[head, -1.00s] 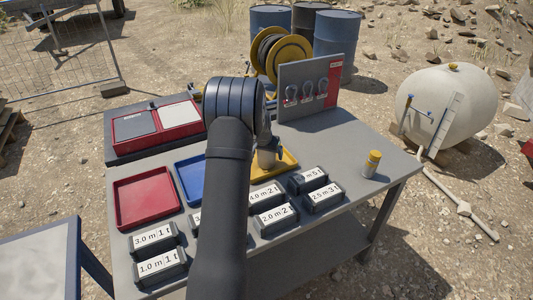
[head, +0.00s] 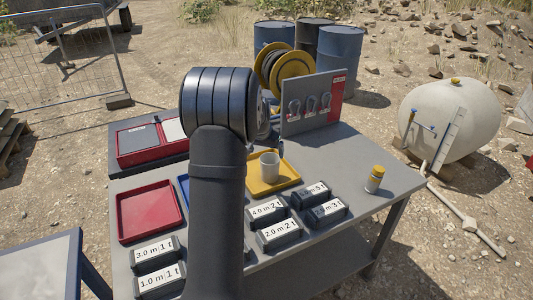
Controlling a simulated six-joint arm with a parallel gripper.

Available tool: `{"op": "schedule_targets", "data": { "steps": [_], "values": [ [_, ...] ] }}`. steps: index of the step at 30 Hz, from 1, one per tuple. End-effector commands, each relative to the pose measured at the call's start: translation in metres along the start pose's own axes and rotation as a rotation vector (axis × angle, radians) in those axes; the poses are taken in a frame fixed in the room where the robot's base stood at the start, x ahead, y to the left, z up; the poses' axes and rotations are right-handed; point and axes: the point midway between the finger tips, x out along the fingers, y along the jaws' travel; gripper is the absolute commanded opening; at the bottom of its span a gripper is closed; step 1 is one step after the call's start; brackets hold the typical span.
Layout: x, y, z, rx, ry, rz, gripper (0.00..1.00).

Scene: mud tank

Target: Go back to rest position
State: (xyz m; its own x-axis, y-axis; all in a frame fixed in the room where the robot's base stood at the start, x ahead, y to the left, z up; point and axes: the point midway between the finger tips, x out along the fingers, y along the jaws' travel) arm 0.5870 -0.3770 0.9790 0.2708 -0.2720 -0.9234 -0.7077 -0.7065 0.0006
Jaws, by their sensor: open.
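My dark arm rises through the middle of the head view and covers part of the table (head: 345,240). A pale grey cup (head: 270,167) stands upright in the yellow tray (head: 287,183), apart from the visible arm.
A red tray (head: 150,211) and a mostly hidden blue tray (head: 184,188) lie left. Labelled blocks (head: 278,236) stand at the front. A yellow-capped bottle (head: 375,180) is at right. A shackle board (head: 313,104) and red case (head: 140,148) stand behind.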

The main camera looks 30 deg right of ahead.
Motion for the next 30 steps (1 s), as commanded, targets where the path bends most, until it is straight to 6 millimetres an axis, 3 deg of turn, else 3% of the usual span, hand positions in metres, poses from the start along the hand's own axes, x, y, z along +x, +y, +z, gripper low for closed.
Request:
{"op": "schedule_targets", "data": {
  "steps": [11, 30],
  "values": [
    [0.009, 0.0, 0.001, 0.0, -0.002, 0.001, 0.91],
    [0.118, 0.0, 0.001, 0.001, -0.002, 0.001, 0.91]
  ]
}}
